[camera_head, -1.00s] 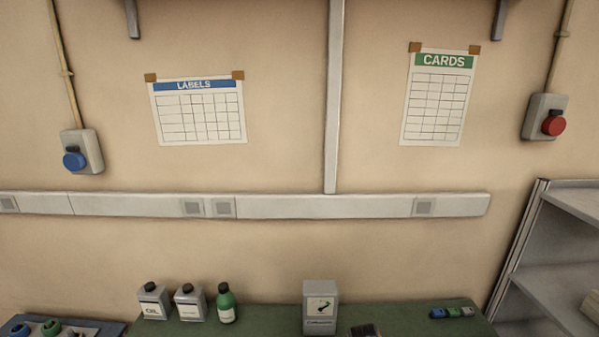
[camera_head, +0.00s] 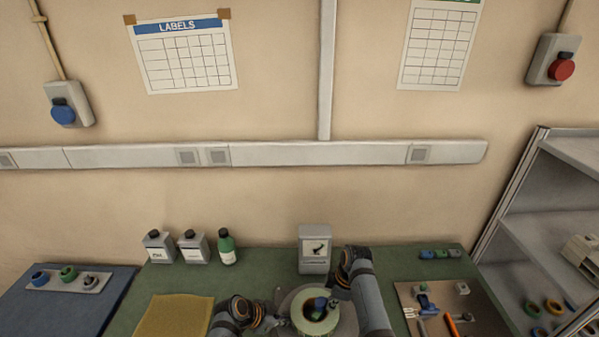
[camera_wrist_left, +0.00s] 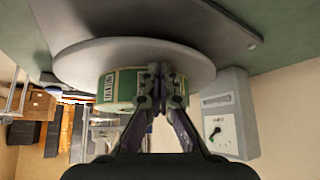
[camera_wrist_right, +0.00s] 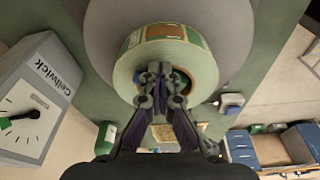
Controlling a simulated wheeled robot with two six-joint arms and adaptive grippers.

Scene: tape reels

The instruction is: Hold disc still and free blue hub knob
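A grey disc (camera_head: 289,297) stands at the bench front in the head view, with a pale green tape roll (camera_head: 301,318) on it. A small blue part, seemingly the hub knob (camera_head: 317,303), shows in the roll's dark core. My left gripper (camera_head: 276,318) is at the disc's left; in the left wrist view its fingertips (camera_wrist_left: 158,75) are together before the disc rim (camera_wrist_left: 95,68) and roll (camera_wrist_left: 128,85). My right gripper (camera_head: 334,301) is over the roll's right side; in the right wrist view its fingertips (camera_wrist_right: 161,78) are together and cover part of the core, mostly hiding the knob.
A grey box (camera_head: 314,262) stands behind the disc. Several bottles (camera_head: 226,247) stand at the back left. A yellow mat (camera_head: 172,317) lies at front left, and a brown tool tray (camera_head: 408,292) at right. A blue surface (camera_head: 110,290) adjoins left; shelves (camera_head: 545,240) stand right.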

